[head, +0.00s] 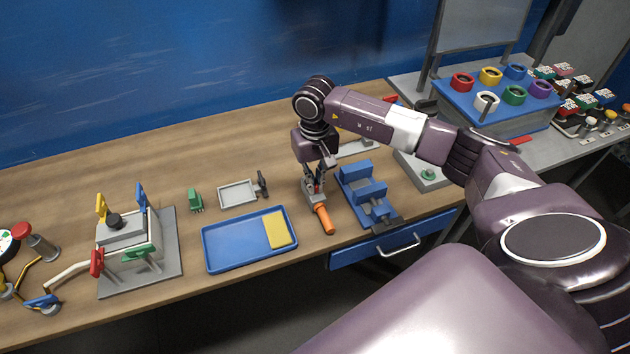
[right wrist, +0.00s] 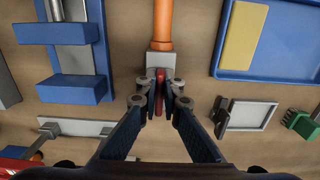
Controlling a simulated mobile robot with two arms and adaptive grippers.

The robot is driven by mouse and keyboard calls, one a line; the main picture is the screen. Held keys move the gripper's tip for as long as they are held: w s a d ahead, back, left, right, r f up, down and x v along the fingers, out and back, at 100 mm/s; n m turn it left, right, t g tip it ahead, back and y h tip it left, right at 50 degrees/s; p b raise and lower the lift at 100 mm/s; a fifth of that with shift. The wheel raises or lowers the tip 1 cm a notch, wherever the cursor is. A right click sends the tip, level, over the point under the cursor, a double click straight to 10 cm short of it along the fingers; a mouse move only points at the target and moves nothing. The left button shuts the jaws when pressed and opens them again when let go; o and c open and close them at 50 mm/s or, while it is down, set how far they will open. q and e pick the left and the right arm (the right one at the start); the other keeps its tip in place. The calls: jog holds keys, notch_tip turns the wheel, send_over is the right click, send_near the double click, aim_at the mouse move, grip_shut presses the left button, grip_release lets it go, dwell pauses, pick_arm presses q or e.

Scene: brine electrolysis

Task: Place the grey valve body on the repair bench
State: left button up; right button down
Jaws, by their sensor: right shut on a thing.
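My right gripper (head: 316,178) is over the wooden bench (head: 160,165), pointing down. In the right wrist view its fingertips (right wrist: 158,100) are shut on a thin red part (right wrist: 159,78). This red part is at the near end of a grey block (right wrist: 158,62) with an orange cylinder (right wrist: 162,20) beyond it. The grey block seems to be the grey valve body; in the head view the orange cylinder (head: 324,219) points toward the front edge. I cannot tell whether the held piece touches the bench. My left gripper is not in view.
A blue stepped fixture (head: 350,184) is close right of the gripper. A blue tray (head: 222,253) with a yellow pad (head: 277,230) is left, near a small grey tray (head: 237,194) and green part (head: 195,200). A grey unit with coloured levers (head: 125,238) stands farther left.

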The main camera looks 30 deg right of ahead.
jog(key=shift+f, duration=0.15)
jog(key=c, duration=2.1)
grip_release()
jog(key=shift+r, duration=0.35)
jog(key=shift+r+b, duration=2.15)
jog(key=shift+r, duration=3.75)
